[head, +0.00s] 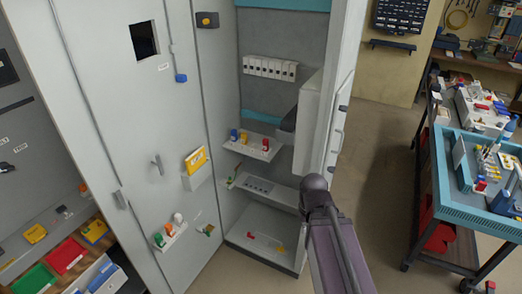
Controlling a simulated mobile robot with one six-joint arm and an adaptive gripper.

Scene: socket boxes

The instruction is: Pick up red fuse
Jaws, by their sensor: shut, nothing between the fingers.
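A small red fuse (266,144) stands at the right end of a white shelf (255,154) inside the open cabinet. A blue fuse (234,135) and a yellow fuse (244,137) stand to its left on the same shelf. Another small red piece (250,236) lies on the cabinet floor, beside small yellow pieces (280,249). My arm rises from the bottom, in front of the cabinet's right side. I cannot make out my gripper or its fingers, so I cannot tell where it is relative to the fuse.
A grey shelf (262,189) with dark sockets sits below the fuse shelf. The open door's rack (172,236) holds green, red and pale pieces. The cabinet's right side (342,100) stands close by my arm. A blue-topped cart (440,170) is at right; floor between is clear.

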